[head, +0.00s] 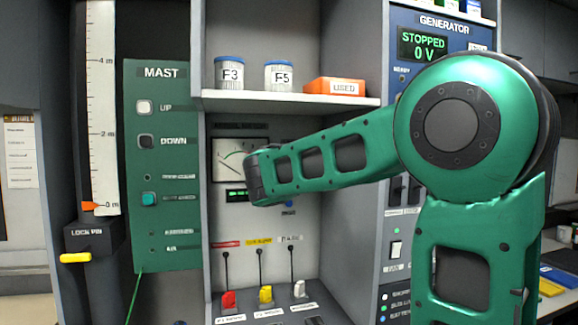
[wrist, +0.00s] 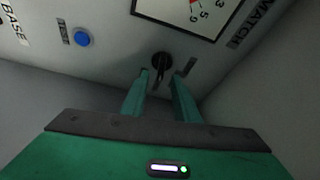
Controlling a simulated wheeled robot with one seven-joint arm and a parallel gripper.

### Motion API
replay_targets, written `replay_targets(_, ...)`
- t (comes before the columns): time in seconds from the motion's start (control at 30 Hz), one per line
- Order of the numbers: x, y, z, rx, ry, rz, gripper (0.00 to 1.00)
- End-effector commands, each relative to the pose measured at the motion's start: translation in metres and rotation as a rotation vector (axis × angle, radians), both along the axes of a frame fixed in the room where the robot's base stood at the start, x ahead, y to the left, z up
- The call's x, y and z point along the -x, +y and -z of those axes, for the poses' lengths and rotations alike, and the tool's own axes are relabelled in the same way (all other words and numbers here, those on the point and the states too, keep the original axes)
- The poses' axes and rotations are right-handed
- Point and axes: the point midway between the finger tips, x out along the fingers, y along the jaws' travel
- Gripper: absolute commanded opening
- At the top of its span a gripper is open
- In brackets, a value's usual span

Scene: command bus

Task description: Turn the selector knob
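The selector knob (wrist: 162,60) is small, round and black on the pale panel in the wrist view, with a dark narrow part hanging below it. My gripper (wrist: 161,76) is open, with its two green fingertips just below the knob, one toward each side. A gap shows between the fingers, and I see no clear contact with the knob. In the head view, my green arm reaches across to the panel and hides the knob and my fingers.
A meter (head: 240,160) sits beside the knob. A blue button (wrist: 83,39) is left of the knob in the wrist view. A shelf (head: 290,101) with jars and an orange box (head: 335,86) overhangs the panel. Red, yellow and white plugs (head: 265,294) are below.

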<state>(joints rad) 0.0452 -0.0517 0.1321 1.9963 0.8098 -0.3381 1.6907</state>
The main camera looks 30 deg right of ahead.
Motion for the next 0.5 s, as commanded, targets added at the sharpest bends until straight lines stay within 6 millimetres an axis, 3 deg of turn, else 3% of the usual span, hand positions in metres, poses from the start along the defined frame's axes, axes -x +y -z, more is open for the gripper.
replay_targets(0.23,0.034,0.028,0.003,0.001,-0.001,-0.002,0.28)
replay_targets(0.5,0.049,0.040,0.005,-0.001,0.000,-0.001,0.28)
